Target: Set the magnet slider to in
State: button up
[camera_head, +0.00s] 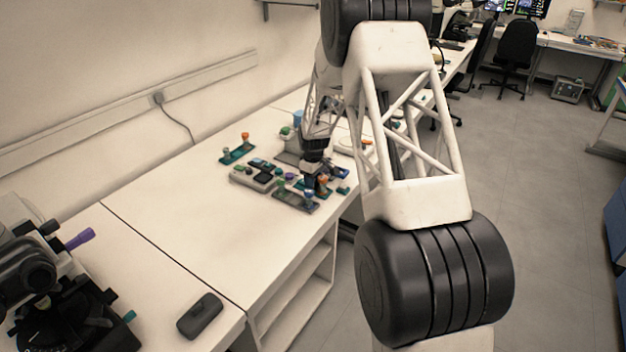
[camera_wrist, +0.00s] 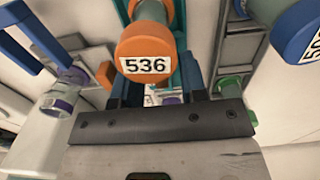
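No part in view can be identified for certain as the magnet slider. In the head view my gripper (camera_head: 314,178) is low over a group of small coloured controls on the white bench, and the arm partly hides them. In the wrist view my gripper (camera_wrist: 160,92) shows two dark-and-blue fingers with a gap between them, so it looks open. An orange knob labelled 536 (camera_wrist: 146,52) fills the view just beyond the gap. A blue knob (camera_wrist: 300,32) is at the upper right, its label cut off. I cannot tell whether the fingers touch anything.
A green panel with an orange-topped knob (camera_head: 238,150) and a grey control box (camera_head: 254,177) stand left of my gripper. A green panel with knobs (camera_head: 296,197) lies in front. A black device (camera_head: 200,316) and a microscope (camera_head: 50,280) are nearer. The bench middle is clear.

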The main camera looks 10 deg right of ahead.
jog(key=shift+r, duration=0.1)
jog(key=shift+r, duration=3.85)
jog(key=shift+s+r, duration=0.3)
jog(key=shift+r, duration=0.1)
jog(key=s+a+r+m+t, duration=0.1)
jog(key=s+r+m, duration=0.1)
jog(key=s+r, duration=1.05)
jog(key=s+r+m, duration=0.3)
jog(key=s+r, duration=0.7)
jog(key=s, duration=0.5)
jog(key=s+r+m+t, duration=0.1)
jog(key=s+m, duration=0.3)
jog(key=s, duration=2.7)
jog(key=shift+a+r+t, duration=0.2)
jog(key=shift+a+t, duration=0.1)
jog(key=shift+a, duration=0.15)
